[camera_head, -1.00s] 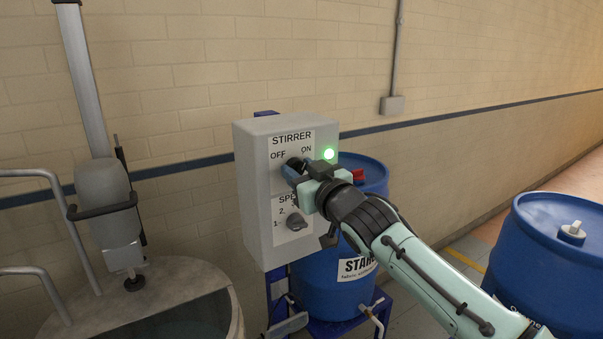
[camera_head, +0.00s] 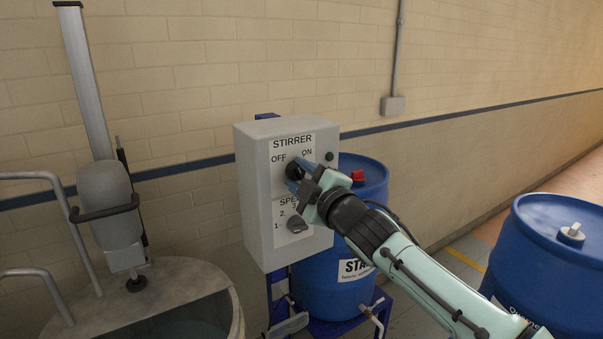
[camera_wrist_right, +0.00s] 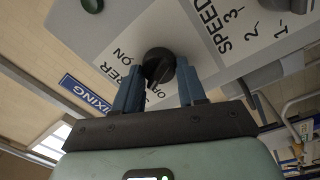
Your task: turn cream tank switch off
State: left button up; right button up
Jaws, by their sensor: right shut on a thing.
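The grey stirrer switch box (camera_head: 255,215) stands beside the tank, with OFF and ON printed above its upper black knob (camera_head: 292,169). My right gripper (camera_head: 300,178) reaches in from the right, its blue fingers at this knob and partly covering it. In the right wrist view the black knob (camera_wrist_right: 158,64) sits between the two fingers, and the gripper is shut on it. The knob's pointing direction is hard to tell. The round lamp (camera_head: 329,156) right of ON is dark green and unlit. My left gripper is not in view.
A lower speed knob (camera_head: 296,224) is just below the gripper. The mixing tank (camera_head: 205,275) with its stirrer motor (camera_head: 105,195) stands at left. A blue starch barrel (camera_head: 320,285) is behind the box; another blue barrel (camera_head: 560,250) is at right.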

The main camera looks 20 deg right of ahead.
jog(key=shift+n+y+p, duration=0.3)
jog(key=shift+n+p, duration=0.1)
jog(key=shift+n, duration=1.9)
jog(key=o, duration=1.1)
jog(key=shift+c, duration=0.2)
jog(key=s+d+f, duration=0.1)
jog(key=s+d, duration=0.1)
jog(key=s, duration=1.1)
